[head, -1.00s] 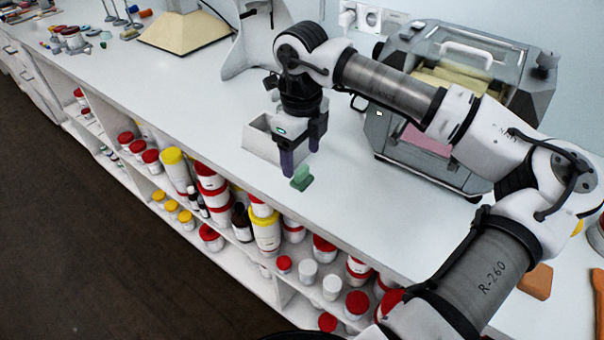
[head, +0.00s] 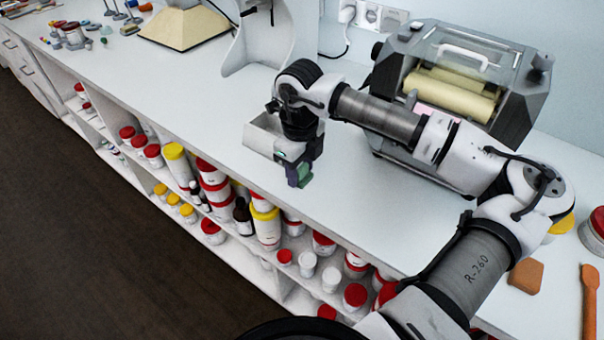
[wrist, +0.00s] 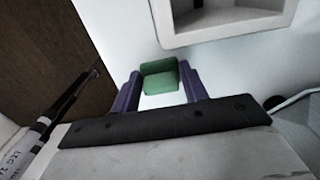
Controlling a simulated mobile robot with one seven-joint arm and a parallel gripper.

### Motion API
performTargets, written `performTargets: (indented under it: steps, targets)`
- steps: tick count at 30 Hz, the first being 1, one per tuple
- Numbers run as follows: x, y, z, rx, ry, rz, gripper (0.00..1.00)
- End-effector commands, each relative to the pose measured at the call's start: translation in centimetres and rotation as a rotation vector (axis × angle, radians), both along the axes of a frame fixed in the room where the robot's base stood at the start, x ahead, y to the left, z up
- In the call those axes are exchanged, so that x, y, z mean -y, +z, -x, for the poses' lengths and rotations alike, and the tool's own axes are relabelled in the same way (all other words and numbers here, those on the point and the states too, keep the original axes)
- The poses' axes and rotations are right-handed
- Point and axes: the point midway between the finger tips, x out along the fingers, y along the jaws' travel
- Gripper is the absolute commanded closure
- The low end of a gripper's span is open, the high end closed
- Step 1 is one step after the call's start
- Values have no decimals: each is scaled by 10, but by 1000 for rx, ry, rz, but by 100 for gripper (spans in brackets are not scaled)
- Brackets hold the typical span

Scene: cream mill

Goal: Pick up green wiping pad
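The green wiping pad (head: 304,173) is on the white bench near its front edge, beside a small open grey box. It has a flat part and a raised part in the wrist view (wrist: 160,77). My gripper (head: 299,174) is lowered over the pad, with its purple fingers on either side of it. In the wrist view my gripper (wrist: 161,80) looks open, the fingers spread with the pad between them. Any contact between fingers and pad is too small to tell. In the head view the gripper body hides part of the pad.
The grey box (head: 262,138) stands close behind my gripper. A machine with rollers (head: 455,95) stands at the back right. An orange block (head: 526,277) lies at the right. Jars fill the shelves below the front edge. The bench to the left is largely clear.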

Motion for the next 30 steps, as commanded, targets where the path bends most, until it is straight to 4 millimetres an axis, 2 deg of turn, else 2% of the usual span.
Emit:
performTargets:
  steps: [1,5,13,17,23,30]
  targets:
    - [0,0,0,0,0,0,64]
    - [0,0,0,0,0,0,79]
    - [0,2,0,1,0,1,79]
    - [1,9,-1,1,-1,2,79]
    - [0,40,-1,4,0,3,79]
    - [0,109,-1,5,-2,3,79]
